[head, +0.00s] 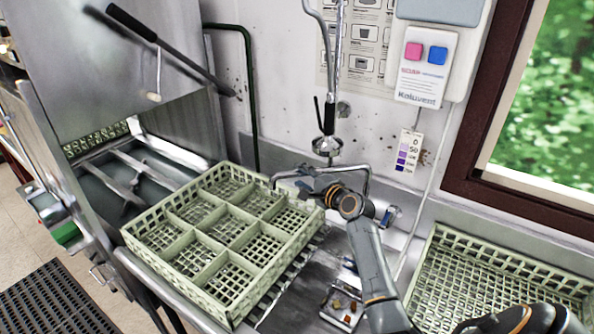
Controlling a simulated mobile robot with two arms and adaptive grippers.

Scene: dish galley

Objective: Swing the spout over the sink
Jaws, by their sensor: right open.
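The chrome spout (352,168) is at the middle of the head view, in front of the back wall. Its thin pipe runs left and its bent end lies over the right back corner of the green rack. My right gripper (305,187) is at the spout, with its arm coming from the lower right. Its jaws are open, and I cannot tell whether they touch the pipe. The sink (312,278) seems to be the grey metal area right of the rack, partly hidden by my right arm and the rack. My left gripper is out of view.
The empty compartment rack (205,236) stands left of my gripper. A spray head (327,146) hangs just above the spout. Another green rack (480,277) is at right. The open dishwasher (115,60) is at left, and a soap dispenser (425,68) is on the wall.

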